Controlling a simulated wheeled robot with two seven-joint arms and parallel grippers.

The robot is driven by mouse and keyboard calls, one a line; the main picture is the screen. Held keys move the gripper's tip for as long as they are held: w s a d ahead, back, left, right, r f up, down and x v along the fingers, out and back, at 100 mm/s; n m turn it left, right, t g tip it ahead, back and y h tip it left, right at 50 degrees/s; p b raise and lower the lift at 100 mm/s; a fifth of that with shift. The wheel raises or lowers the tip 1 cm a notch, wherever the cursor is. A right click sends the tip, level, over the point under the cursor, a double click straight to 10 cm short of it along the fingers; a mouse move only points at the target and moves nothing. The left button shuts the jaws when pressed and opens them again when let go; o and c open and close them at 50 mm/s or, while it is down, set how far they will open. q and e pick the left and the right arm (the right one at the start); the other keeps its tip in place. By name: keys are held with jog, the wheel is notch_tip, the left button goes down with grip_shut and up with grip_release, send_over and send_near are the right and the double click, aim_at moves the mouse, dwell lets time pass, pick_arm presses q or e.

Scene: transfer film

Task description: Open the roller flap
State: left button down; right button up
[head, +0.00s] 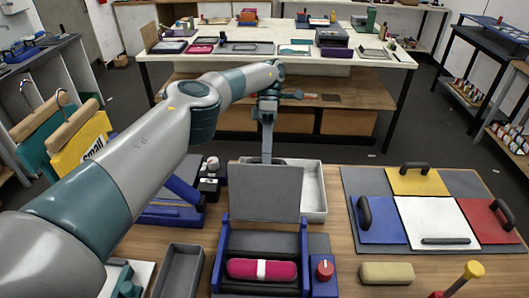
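The grey flap (265,193) stands raised at the back of a blue-sided frame (222,262) on the wooden bench. A pink roller (262,269) with a white band lies inside the frame, in front of the flap. My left arm reaches in from the left and its gripper (266,157) points down at the top edge of the flap. Its fingertips are partly hidden there, so I cannot tell whether they touch or hold the flap. My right gripper is not in view.
A red knob (324,269) sits right of the frame, beside a tan block (387,273). A pale tray (314,190) is behind the flap. A panel board with black handles (440,210) lies at right. A grey tray (179,271) is at left.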

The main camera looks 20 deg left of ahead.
pick_arm(q)
jog(key=shift+s+f, duration=0.25)
jog(key=shift+f, duration=0.15)
jog(key=c, duration=1.6)
grip_release()
jog(key=shift+w, duration=0.1)
jog(key=shift+r, duration=0.1)
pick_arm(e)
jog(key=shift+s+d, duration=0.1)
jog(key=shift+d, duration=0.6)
